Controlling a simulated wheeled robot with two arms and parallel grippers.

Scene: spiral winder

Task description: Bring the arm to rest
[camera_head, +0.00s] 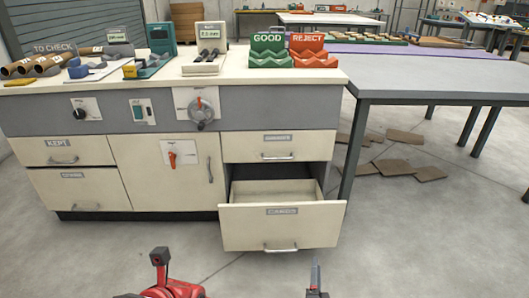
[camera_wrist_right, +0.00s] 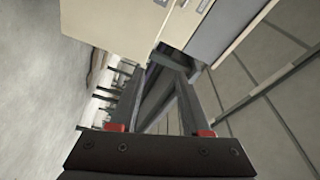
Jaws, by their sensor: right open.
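Pale cabinet fronts show beyond the fingertips there. A red and dark part of my left arm (camera_head: 175,290) shows at the bottom left of the head view. The fingers of my left gripper do not show.
The pale bench (camera_head: 215,77) carries green GOOD (camera_head: 268,52) and red REJECT (camera_head: 308,52) holders. The lower drawer juts out with its visible inside empty; other drawers are shut. A grey table (camera_head: 430,78) stands right, with brown sheets (camera_head: 395,168) on the floor. The front floor is mostly clear.

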